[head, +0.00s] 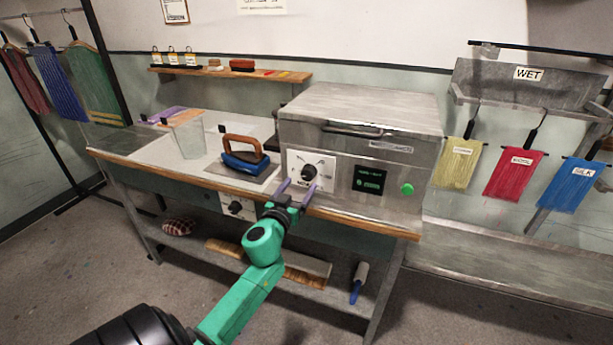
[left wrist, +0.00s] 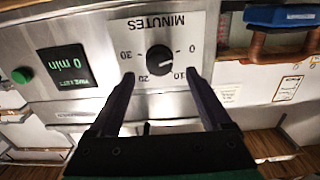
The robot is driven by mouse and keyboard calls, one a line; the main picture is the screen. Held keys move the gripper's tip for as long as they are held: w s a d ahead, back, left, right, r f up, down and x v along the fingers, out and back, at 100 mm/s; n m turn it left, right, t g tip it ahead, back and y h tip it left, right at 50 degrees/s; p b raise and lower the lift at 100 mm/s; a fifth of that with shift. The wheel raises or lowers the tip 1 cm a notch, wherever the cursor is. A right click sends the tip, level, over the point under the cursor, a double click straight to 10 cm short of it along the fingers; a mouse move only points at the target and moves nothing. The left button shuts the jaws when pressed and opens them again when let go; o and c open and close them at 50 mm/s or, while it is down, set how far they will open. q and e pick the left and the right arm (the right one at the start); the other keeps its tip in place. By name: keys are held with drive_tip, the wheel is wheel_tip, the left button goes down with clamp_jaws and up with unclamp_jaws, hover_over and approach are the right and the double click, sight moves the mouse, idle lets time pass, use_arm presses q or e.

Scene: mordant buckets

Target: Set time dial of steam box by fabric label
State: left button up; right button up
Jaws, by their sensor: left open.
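The metal steam box (head: 360,108) stands on the bench with its lid down. Its front has a white dial plate, a black time dial (head: 309,172), a dark display (head: 368,179) and a green button (head: 407,189). My left gripper (head: 296,190) is open in front of the dial, one finger to each side, with contact unclear. Labelled cloths hang right: yellow (head: 456,170), red (head: 512,178), blue reading SILK (head: 573,188).
An iron (head: 245,160) with a wooden handle and a clear container (head: 188,137) stand left of the box. A second dial (head: 236,207) is on a panel below the bench top. A WET sign (head: 528,74) is above the right cloths. More cloths hang far left.

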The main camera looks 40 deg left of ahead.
sight(306, 176)
use_arm(q)
drive_tip(key=x, duration=0.5)
drive_tip(key=shift+w+a, duration=0.1)
drive_tip(key=shift+w, duration=0.1)
clamp_jaws()
use_arm(e)
drive_tip(key=shift+d, duration=0.6)
use_arm(q)
drive_tip(key=shift+m, duration=0.3)
drive_tip(key=m+b, duration=0.1)
drive_tip(key=m, duration=0.5)
drive_tip(key=shift+f, duration=0.1)
drive_tip(key=m, duration=0.3)
drive_tip(key=shift+m, duration=2)
use_arm(e)
drive_tip(key=shift+f, duration=0.6)
